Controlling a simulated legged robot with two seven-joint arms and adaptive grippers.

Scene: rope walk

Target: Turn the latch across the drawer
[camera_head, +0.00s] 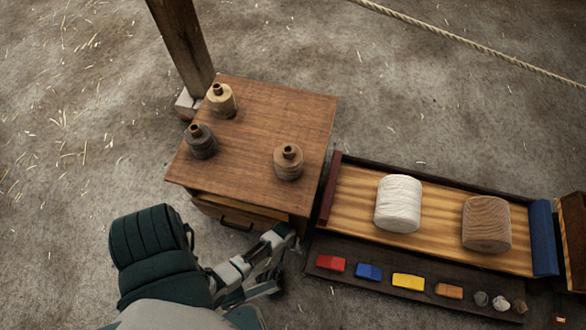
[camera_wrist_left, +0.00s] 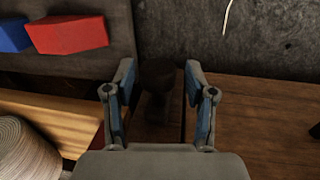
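The wooden cabinet (camera_head: 255,115) has a drawer front (camera_head: 218,211) with a dark handle (camera_head: 237,226) on its near side. My left gripper (camera_head: 282,254) is at the cabinet's near right corner, beside the drawer. In the left wrist view my left gripper (camera_wrist_left: 160,80) is open. A dark, round-ended piece, seemingly the latch (camera_wrist_left: 159,74), lies between its fingers with gaps on both sides. It is in shadow, so its angle is hard to tell. In the head view the latch is hidden by the gripper or too dark to make out. My right gripper is not in view.
Several small bottles, one being (camera_head: 288,162), stand on the cabinet top. A tray (camera_head: 347,195) with a white spool (camera_head: 398,204) and a brown spool (camera_head: 487,224) lies close on the right. Colored blocks, including a red one (camera_head: 330,263), line its near strip. A post (camera_head: 181,45) stands behind.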

